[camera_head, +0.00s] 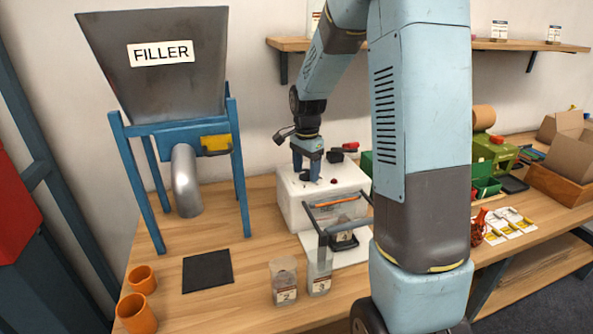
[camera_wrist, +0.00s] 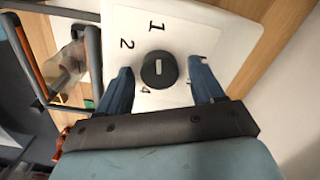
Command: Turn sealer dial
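The sealer (camera_head: 290,205) is a white box on the bench, with a bar frame at its front. Its round black dial (camera_wrist: 158,69) has a short white mark, and the printed numbers 1, 2 and 4 show around it in the wrist view. The mark lies roughly along the line towards 1; which end is the pointer I cannot tell. My gripper (camera_wrist: 161,68) is open, one blue finger on each side of the dial, with white panel visible between fingers and dial. In the head view my gripper (camera_head: 307,170) points down over the sealer top.
A filled bag (camera_head: 343,226) is at the sealer's front frame. Two bags (camera_head: 285,283) (camera_head: 319,279) stand before it. The filler (camera_head: 168,80), a dark mat (camera_head: 208,271) and orange cups (camera_head: 136,312) are left. Cardboard boxes (camera_head: 566,170) are right.

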